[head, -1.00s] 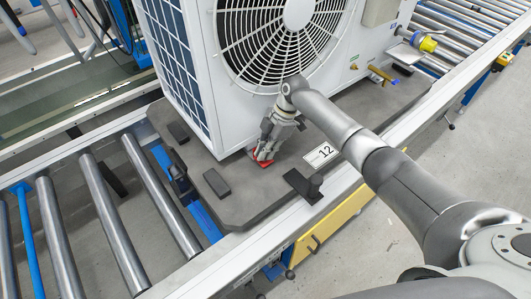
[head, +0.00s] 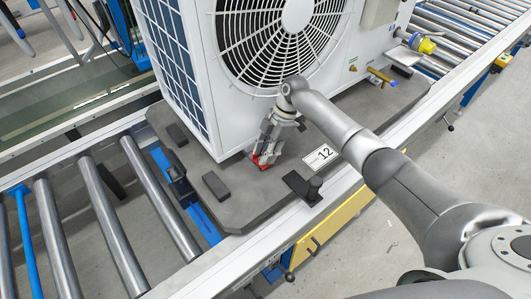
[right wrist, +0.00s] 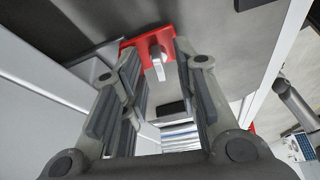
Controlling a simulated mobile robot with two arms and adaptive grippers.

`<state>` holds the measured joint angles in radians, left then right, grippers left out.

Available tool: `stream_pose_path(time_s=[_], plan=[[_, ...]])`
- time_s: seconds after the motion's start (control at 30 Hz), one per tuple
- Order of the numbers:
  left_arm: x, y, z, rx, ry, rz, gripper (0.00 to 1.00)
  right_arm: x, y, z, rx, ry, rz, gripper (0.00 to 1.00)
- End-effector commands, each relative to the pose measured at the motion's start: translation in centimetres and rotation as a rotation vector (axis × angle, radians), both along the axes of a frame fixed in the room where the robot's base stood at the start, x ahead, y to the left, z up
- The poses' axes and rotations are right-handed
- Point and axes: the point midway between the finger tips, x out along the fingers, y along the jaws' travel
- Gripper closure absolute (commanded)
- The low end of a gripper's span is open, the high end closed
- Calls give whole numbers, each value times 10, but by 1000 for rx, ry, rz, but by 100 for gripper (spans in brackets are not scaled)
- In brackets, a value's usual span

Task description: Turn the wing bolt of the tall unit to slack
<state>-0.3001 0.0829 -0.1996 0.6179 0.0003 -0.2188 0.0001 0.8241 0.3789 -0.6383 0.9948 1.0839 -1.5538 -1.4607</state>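The tall unit (head: 208,75) is a white housing with a large round fan grille, standing on a dark grey pallet (head: 240,205) marked 12. At its lower front edge is a red plate (head: 261,161), mostly covered by my right gripper (head: 265,155) in the head view. In the right wrist view, the red plate (right wrist: 136,45) carries a small metal wing bolt (right wrist: 157,62). My right gripper (right wrist: 160,62) is open, with one finger on each side of the wing bolt. Visible gaps separate the bolt from both fingers. My left gripper is out of view.
Dark blocks (head: 216,186) and a black post bracket (head: 303,187) sit on the pallet near the gripper. Brass valves (head: 381,76) and a yellow plug (head: 424,44) are at the unit's right. Roller conveyors (head: 118,215) extend left and right.

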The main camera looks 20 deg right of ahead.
Motion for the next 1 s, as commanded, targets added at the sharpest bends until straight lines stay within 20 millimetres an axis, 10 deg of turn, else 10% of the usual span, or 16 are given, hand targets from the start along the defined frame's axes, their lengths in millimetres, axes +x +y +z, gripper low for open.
stream_pose_path(time_s=[0.5, 1.0], plan=[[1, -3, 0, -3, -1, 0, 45, 7, -38, 90, -2, -1, -3, 71], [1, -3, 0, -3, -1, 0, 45, 7, -44, 106, -2, 1, -1, 71]])
